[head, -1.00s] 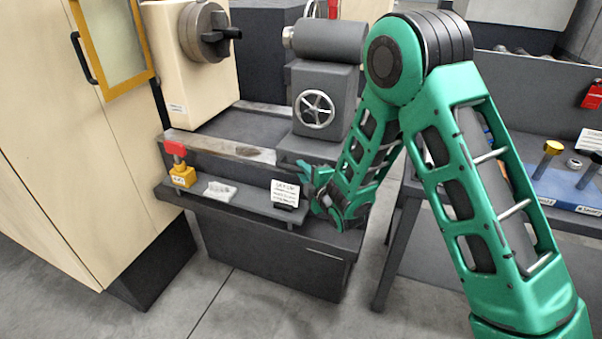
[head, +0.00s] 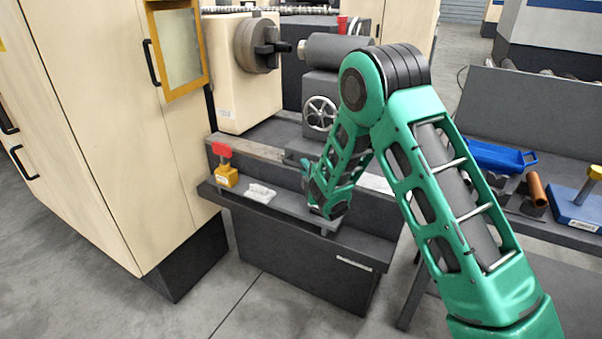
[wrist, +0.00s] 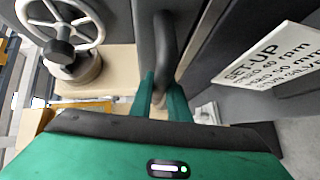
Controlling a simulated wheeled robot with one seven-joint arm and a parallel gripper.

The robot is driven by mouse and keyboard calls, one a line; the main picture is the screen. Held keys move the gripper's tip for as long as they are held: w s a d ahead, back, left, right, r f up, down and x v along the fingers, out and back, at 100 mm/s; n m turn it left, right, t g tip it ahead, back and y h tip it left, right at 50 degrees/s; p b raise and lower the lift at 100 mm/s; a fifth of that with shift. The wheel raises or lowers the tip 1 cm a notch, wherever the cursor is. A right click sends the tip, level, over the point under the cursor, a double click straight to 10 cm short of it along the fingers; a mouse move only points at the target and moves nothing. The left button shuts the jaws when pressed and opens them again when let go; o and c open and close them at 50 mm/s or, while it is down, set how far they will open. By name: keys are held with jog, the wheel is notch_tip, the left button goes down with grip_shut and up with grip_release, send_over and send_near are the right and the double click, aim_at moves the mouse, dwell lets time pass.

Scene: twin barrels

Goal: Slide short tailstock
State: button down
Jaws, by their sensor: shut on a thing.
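The tailstock is a dark grey block (head: 318,88) with a spoked handwheel (head: 320,113) and a thick horizontal barrel (head: 335,47). It stands on the lathe bed, its barrel's left end close to the chuck (head: 256,45). In the wrist view the handwheel (wrist: 62,35) is at upper left. My gripper (head: 308,168) is low in front of the tailstock. In the wrist view its green fingers (wrist: 161,95) are shut on a dark grey curved handle (wrist: 165,50). My arm hides the tailstock's right side, and the handle is hard to make out in the head view.
A set-up card (wrist: 272,55) is close on the right in the wrist view. A cream cabinet (head: 95,130) stands left. A blue tray (head: 497,156) lies on the right bench.

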jog(key=shift+a, duration=0.4)
jog(key=c, duration=1.7)
grip_release()
jog(key=shift+f, duration=0.1)
jog(key=shift+d, duration=0.1)
jog(key=shift+s, duration=0.1)
jog(key=shift+v, duration=5.1)
jog(key=shift+d, duration=0.1)
